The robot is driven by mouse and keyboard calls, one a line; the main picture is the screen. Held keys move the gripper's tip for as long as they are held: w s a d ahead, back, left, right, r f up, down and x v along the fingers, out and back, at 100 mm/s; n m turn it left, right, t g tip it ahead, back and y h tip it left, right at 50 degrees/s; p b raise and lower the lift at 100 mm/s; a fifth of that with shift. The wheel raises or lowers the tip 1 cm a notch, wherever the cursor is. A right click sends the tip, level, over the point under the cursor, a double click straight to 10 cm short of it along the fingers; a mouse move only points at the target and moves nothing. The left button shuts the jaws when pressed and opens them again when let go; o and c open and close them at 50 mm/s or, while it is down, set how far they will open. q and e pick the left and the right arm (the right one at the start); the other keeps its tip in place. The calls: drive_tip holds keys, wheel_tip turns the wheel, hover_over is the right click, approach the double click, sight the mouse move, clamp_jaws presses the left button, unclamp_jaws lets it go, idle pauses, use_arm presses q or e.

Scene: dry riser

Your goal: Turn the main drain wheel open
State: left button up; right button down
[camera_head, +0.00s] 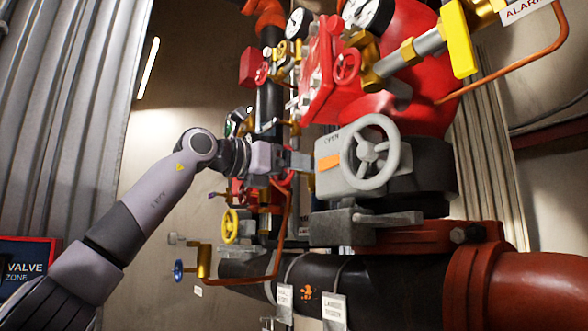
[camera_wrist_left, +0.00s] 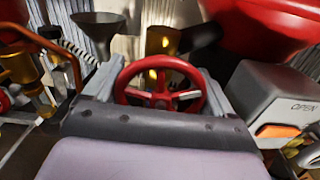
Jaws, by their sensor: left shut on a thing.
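A red spoked handwheel, which I take to be the main drain wheel (camera_wrist_left: 161,97), shows in the left wrist view between the two grey fingers of my left gripper (camera_wrist_left: 158,88). The gripper is shut on this wheel, with a finger at each side of its rim. In the head view my left gripper (camera_head: 303,160) reaches in from the left, just left of the grey gearbox. The gripped wheel is mostly hidden there behind the gripper. I cannot tell how far the wheel is turned. My right gripper is in neither view.
A grey handwheel (camera_head: 370,152) on a gearbox marked OPEN stands close right of the gripper. A yellow wheel (camera_head: 230,226), a blue wheel (camera_head: 178,270) and a copper pipe (camera_head: 279,240) lie below. A large red valve body (camera_head: 410,75) rises above. Corrugated metal (camera_head: 70,100) stands at left.

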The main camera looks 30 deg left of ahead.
use_arm(q)
drive_tip(key=n, duration=0.4)
drive_tip(key=shift+d, duration=0.1)
drive_tip(key=shift+r+n+b, duration=0.15)
drive_tip(key=shift+n+b, duration=0.95)
drive_tip(key=shift+n, duration=6.45)
drive_tip(key=shift+r+n+b, duration=0.1)
drive_tip(key=shift+n+b, duration=0.95)
drive_tip(key=shift+n, duration=6.5)
drive_tip(key=o, duration=0.8)
